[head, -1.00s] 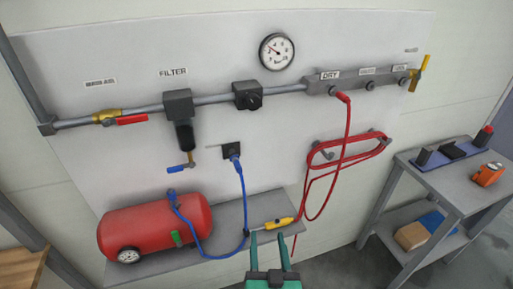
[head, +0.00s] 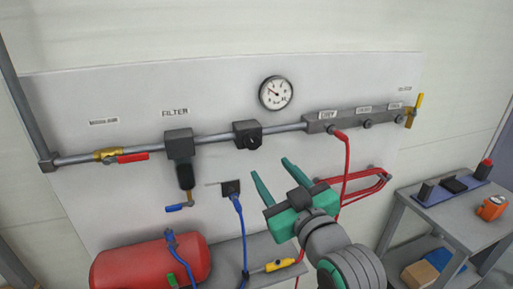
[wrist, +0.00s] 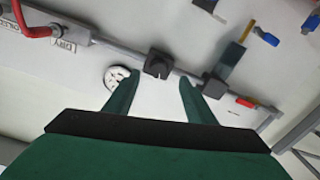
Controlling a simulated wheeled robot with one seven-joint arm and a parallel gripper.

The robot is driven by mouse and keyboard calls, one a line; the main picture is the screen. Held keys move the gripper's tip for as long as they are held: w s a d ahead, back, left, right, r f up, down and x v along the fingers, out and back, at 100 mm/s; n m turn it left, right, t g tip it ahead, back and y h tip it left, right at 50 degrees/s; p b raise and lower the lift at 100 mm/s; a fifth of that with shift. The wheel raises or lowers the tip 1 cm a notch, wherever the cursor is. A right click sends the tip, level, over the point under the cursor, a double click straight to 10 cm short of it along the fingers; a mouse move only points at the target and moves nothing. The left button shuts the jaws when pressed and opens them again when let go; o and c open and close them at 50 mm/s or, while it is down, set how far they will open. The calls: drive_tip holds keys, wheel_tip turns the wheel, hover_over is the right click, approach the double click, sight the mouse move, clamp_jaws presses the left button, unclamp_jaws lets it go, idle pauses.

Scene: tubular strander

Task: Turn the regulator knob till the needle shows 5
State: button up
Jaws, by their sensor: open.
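The regulator is a dark block with a round black knob (head: 252,142) on the pipe, between the filter and the grey manifold. It also shows in the wrist view (wrist: 157,66), ahead of my gripper and between the two fingers in the picture. The round white gauge (head: 276,93) hangs above the pipe; its needle seems to point to the upper left, but the numbers are too small to read. It is partly hidden by a finger in the wrist view (wrist: 118,78). My green gripper (head: 271,173) is open and empty, below and right of the knob and apart from it.
The filter (head: 180,145) with a blue drain lever stands left of the regulator. The manifold (head: 350,122) with a red hose is at the right. A red tank (head: 150,266) sits on the shelf below. A grey cart (head: 440,205) stands at the right.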

sight(254, 144)
drive_tip(key=x, duration=0.7)
drive_tip(key=r+x, duration=0.1)
drive_tip(key=x, duration=0.2)
drive_tip(key=shift+w+a+r, duration=0.1)
drive_tip(key=shift+w+a, duration=0.1)
drive_tip(key=shift+s, duration=0.1)
drive_tip(key=shift+c, duration=0.6)
drive_tip(key=c, duration=0.9)
